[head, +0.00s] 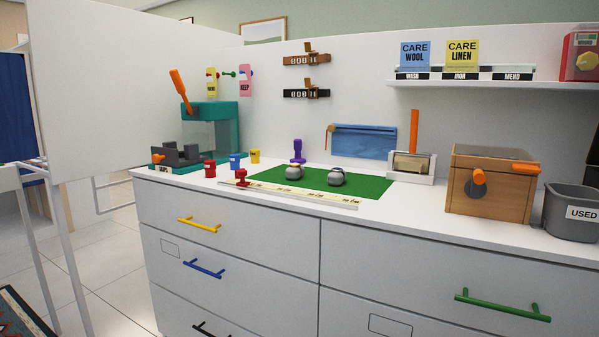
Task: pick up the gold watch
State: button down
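I cannot make out a gold watch anywhere in the head view. The white counter (420,206) of the drawer unit holds several things, but none of them looks like a watch. Two small round grey objects (336,177) sit on the green mat (370,187). The drawers below are shut, so their insides are hidden. My gripper is not in view.
A teal press (228,125) stands at the left of the counter, with small coloured cups (235,162) near it. A wooden box (497,188) and a grey bin marked USED (560,222) stand at the right. A yellow drawer handle (199,225) juts out in front.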

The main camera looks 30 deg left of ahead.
aim_at(295, 171)
jog(key=z, duration=3.05)
jog(key=k, duration=2.4)
jog(key=u, duration=2.4)
